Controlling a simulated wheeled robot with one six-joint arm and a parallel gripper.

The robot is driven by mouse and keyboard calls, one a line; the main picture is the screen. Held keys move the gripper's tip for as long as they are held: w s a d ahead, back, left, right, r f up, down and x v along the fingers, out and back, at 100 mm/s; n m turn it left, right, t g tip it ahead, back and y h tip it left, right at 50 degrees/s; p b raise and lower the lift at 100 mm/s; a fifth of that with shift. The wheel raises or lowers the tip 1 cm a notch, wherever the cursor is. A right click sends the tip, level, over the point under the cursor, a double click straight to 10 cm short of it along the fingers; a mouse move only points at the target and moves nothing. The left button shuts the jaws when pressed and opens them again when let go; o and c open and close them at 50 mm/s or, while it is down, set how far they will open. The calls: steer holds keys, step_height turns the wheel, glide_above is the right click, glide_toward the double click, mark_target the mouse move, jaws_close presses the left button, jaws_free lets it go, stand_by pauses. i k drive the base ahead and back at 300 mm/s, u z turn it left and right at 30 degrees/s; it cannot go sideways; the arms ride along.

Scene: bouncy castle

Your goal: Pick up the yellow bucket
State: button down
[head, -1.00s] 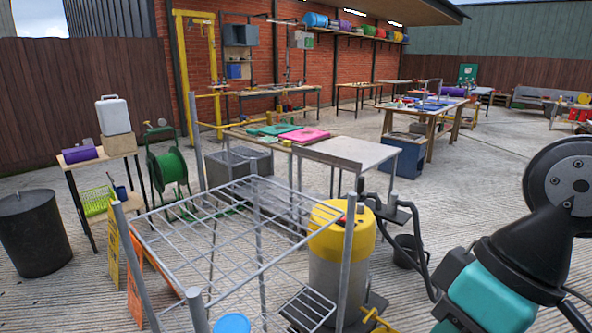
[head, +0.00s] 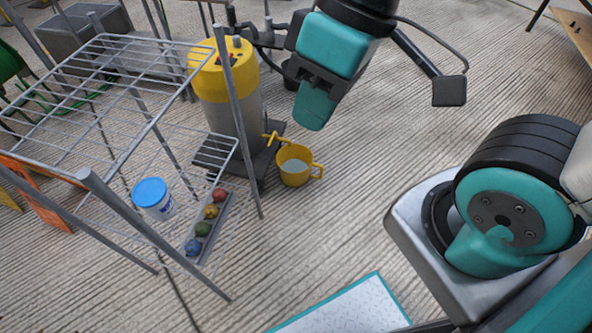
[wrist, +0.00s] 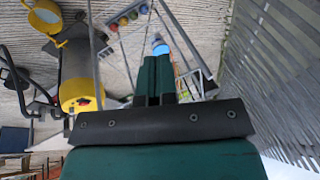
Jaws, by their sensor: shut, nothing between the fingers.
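The yellow bucket (head: 294,174) stands upright on the concrete floor below a yellow tap, with a side handle on its right and pale contents inside. It also shows at the upper left of the wrist view (wrist: 44,17), partly cut off by the edge. My gripper (head: 314,108) is shut and empty. It points down in the head view, above and apart from the bucket. In the wrist view the teal fingers (wrist: 155,72) lie together, with the bucket off to their left.
A yellow-topped grey tank (head: 232,100) stands left of the bucket, with the yellow tap (head: 274,138) between them. A wire rack (head: 150,125) holds a blue-lidded tub (head: 153,198) and a tray of coloured balls (head: 207,222). Floor right of the bucket is clear.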

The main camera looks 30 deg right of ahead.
mark_target(294, 162)
steer(key=z, duration=1.55)
steer(key=i, duration=1.15)
steer(key=u, duration=1.85)
